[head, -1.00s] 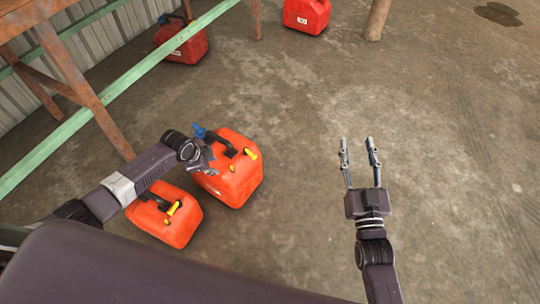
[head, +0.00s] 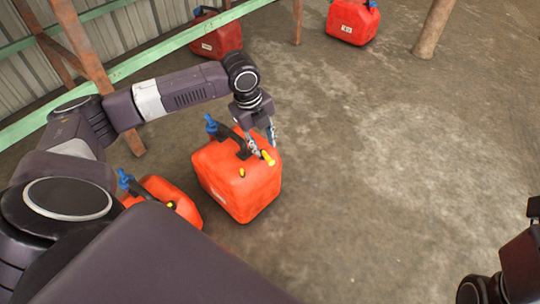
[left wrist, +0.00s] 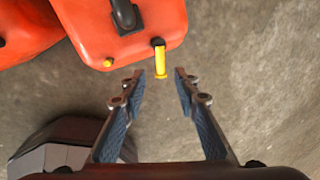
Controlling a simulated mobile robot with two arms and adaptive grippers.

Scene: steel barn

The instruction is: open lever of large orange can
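The large orange can (head: 225,183) stands upright on the floor, with a dark handle and a blue cap on top. Its yellow lever (head: 268,158) sits at the top's right edge, and it also shows in the left wrist view (left wrist: 160,58). My left gripper (head: 262,143) is open over that end of the can. In the left wrist view its fingertips (left wrist: 159,74) are on either side of the lever's outer end, with gaps. Whether they are level with it in height I cannot tell. Only links of my right arm show at the right edge; its fingers are out of view.
A smaller orange can (head: 178,200) stands to the left, partly hidden by my body. Two red cans stand farther back, one at the left (head: 217,40) and one near the top (head: 352,22). A wooden post (head: 435,28) stands behind. The floor (head: 370,190) on the right is clear.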

